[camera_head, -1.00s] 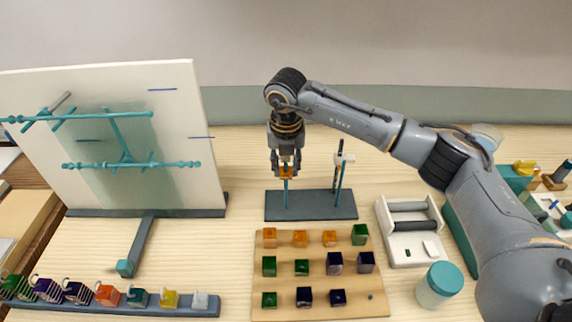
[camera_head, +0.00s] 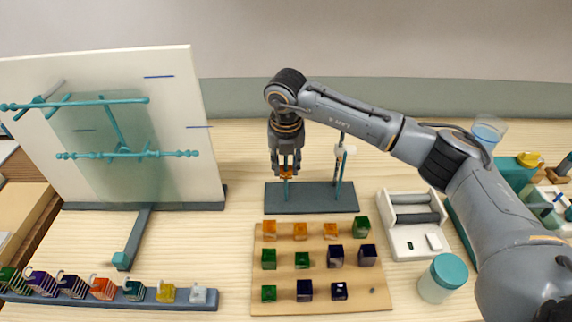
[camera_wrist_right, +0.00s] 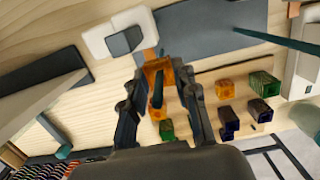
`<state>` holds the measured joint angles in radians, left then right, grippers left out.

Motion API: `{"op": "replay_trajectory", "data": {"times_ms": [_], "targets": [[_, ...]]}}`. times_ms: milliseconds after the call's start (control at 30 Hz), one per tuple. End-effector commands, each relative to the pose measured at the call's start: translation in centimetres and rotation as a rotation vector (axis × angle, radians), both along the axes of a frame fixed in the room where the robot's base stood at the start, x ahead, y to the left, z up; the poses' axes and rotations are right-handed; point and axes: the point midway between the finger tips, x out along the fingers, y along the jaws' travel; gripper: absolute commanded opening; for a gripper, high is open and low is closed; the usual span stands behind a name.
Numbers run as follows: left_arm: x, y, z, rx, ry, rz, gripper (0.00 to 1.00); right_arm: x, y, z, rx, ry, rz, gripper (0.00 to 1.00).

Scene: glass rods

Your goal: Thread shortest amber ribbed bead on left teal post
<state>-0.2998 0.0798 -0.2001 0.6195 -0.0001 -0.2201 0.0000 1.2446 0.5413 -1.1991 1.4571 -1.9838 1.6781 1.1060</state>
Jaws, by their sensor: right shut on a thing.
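My right gripper (camera_head: 286,170) points down and is shut on an amber bead (camera_head: 286,173), above the left end of a dark grey base. The left teal post (camera_head: 286,192) rises from this base (camera_head: 312,204) directly under the bead. In the right wrist view, the amber bead (camera_wrist_right: 152,66) is between the fingers, and a dark rod end shows in it, apparently the post passing through. The right post (camera_head: 340,170) carries a white piece (camera_head: 344,152) near its top. The bead's ribbing is too small to tell. My left gripper is not in view.
A wooden board (camera_head: 320,304) in front holds amber, green and dark purple blocks in rows. A grey-white tray (camera_head: 408,247) and a teal-lidded jar (camera_head: 441,277) stand to the right.

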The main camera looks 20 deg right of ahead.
Motion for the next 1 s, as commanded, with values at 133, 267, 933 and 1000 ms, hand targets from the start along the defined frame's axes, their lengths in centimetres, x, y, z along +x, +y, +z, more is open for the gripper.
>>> {"op": "replay_trajectory", "data": {"times_ms": [133, 267, 933, 1000], "targets": [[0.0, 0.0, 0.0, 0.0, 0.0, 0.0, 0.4, 0.0, 0.0, 0.0, 0.0, 0.0, 0.0, 0.04], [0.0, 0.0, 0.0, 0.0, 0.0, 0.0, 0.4, 0.0, 0.0, 0.0, 0.0, 0.0, 0.0, 0.54], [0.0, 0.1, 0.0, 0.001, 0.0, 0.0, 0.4, -0.5, 0.2, 5.5, 0.002, -0.005, 0.001, 0.56], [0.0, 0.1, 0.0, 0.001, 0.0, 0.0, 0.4, -0.7, 0.3, 6.9, 0.0, -0.005, 0.001, 0.56]]}}
